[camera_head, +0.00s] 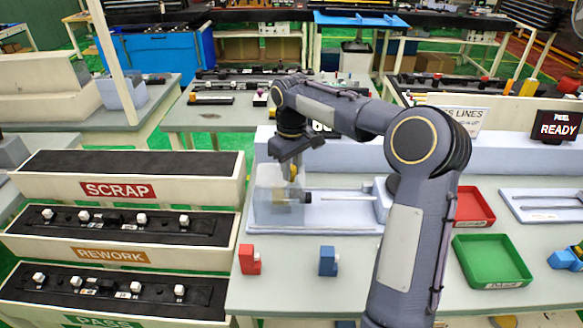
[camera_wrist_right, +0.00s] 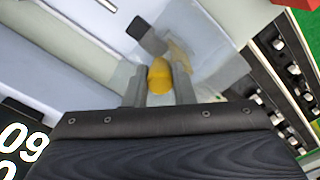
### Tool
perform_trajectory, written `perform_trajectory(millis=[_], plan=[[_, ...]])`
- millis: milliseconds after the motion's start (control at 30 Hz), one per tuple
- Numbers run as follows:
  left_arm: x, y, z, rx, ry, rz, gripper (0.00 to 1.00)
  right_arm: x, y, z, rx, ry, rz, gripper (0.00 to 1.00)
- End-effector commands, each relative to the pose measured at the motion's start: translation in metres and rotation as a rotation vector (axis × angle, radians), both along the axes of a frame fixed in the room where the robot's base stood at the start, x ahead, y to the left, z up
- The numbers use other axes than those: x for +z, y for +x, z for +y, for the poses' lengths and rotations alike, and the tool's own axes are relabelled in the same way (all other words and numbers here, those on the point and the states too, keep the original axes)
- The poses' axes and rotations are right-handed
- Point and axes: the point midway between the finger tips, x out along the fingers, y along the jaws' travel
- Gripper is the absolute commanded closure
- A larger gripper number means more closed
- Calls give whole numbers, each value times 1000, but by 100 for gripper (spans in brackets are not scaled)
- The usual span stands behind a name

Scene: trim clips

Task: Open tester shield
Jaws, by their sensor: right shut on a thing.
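The tester shield (camera_head: 268,203) is a clear, see-through box at the left end of the pale tester (camera_head: 350,212) on the bench. A small dark part shows through or beside it. My right gripper (camera_head: 292,168) reaches down to the shield's top from above and is shut on its yellow knob (camera_wrist_right: 160,76). In the right wrist view the knob sits between the two grey fingers (camera_wrist_right: 160,88), with the clear panel (camera_wrist_right: 205,55) beyond it. Whether the shield is lifted at all I cannot tell. My left gripper is not in view.
A red block (camera_head: 249,261) and a blue block (camera_head: 327,262) stand in front of the tester. A green tray (camera_head: 492,262) and red tray (camera_head: 474,207) lie to the right. The scrap, rework and pass racks (camera_head: 118,252) stand left. A READY display (camera_head: 558,128) is at the back right.

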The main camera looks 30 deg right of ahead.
Motion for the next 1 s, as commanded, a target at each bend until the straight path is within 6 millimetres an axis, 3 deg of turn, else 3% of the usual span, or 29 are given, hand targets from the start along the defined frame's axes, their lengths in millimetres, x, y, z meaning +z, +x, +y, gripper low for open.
perform_trajectory(millis=[267,700,1000], plan=[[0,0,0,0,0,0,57,1,-2,-4,-2,-1,0,100],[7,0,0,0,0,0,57,2,-54,-89,-6,-3,0,100],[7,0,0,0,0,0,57,1,-60,-99,-1,-2,-3,100]])
